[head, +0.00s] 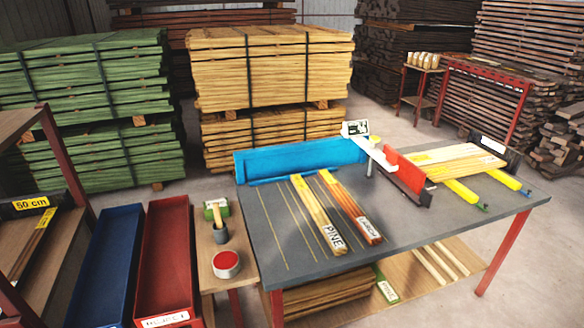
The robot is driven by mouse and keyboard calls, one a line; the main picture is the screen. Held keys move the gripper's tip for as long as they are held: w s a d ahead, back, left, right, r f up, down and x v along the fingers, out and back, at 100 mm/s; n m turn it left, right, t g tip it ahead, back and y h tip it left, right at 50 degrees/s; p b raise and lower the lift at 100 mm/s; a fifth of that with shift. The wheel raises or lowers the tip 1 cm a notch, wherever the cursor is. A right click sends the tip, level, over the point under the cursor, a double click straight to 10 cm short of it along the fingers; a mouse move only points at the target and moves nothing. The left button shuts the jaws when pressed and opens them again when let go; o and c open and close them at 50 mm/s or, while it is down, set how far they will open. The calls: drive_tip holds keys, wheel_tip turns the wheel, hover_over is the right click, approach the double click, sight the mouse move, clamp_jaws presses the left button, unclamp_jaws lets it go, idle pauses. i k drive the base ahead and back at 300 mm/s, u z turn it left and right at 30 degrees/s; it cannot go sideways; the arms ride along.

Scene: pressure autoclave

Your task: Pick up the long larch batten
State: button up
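A batten labelled LARCH (350,207) lies on the grey top of the work table (285,235). Nothing covers the larch batten. My gripper is not in view.
A blue backboard (300,158) and a red-faced stop (408,175) stand behind. Boards (455,160) and yellow clamps (510,180) lie at right. A blue bin (105,255), a red bin (165,250) and a side stand with a red tin (226,262) are left. The table's front middle is clear.

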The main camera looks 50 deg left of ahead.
sight(371, 235)
drive_tip(key=u, duration=1.6)
